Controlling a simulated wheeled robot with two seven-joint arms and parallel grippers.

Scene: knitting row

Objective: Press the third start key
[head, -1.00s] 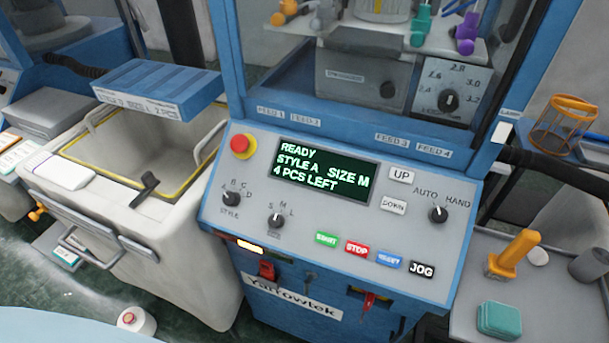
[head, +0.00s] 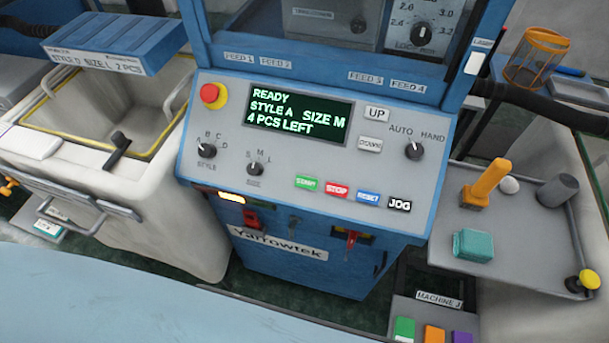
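A blue knitting machine stands ahead with a grey sloped control panel (head: 225,130). Its green START key (head: 307,184) is leftmost in a row with the red STOP key (head: 337,190), the blue RESET key (head: 368,196) and the black JOG key (head: 399,204). The display (head: 298,115) reads READY, STYLE A, SIZE M, 4 PCS LEFT. Only this one START key is readable, and I cannot tell whether this machine is the third. Neither of my grippers is in view.
A red emergency knob (head: 210,94) sits at the panel's upper left. A grey side tray (head: 500,238) holds an orange-handled tool (head: 487,183) and a teal box (head: 473,244). A box labelled MACHINE 3 (head: 438,300) with coloured keys is at the lower right. A bin (head: 180,150) stands left.

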